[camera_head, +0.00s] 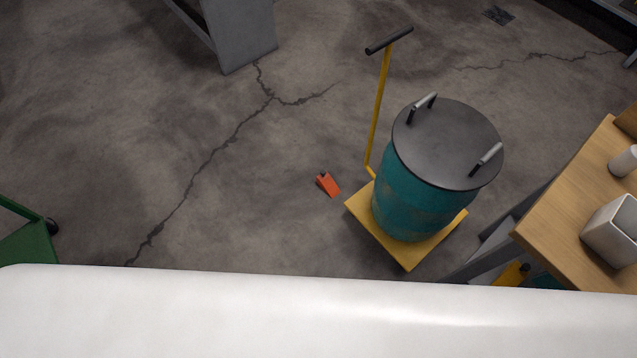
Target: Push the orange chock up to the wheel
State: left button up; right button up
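The orange chock (328,184) is a small wedge on the concrete floor. It lies just left of a yellow platform trolley (408,254), with a visible gap between them. The trolley has a tall yellow handle post with a black crossbar (389,40). A teal drum (399,200) with a dark lid and two grey-and-black handles stands on the trolley. The trolley's wheels are hidden under its platform, apart from what may be a small dark bit near the handle's foot. Neither of my grippers shows in the head view.
A wooden table (560,228) with a white square container (612,232) and a white cup stands at the right, close to the trolley. A green cart (28,243) is at the left edge. A grey structure (240,35) stands at the top. The cracked floor left of the chock is clear.

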aim_at(324, 180)
jog(key=z, duration=0.85)
jog(key=i+j+z, duration=0.1)
jog(key=j+z, duration=0.3)
jog(key=i+j+z, duration=0.1)
jog(key=j+z, duration=0.5)
jog(key=z, duration=0.15)
jog(key=j+z, duration=0.4)
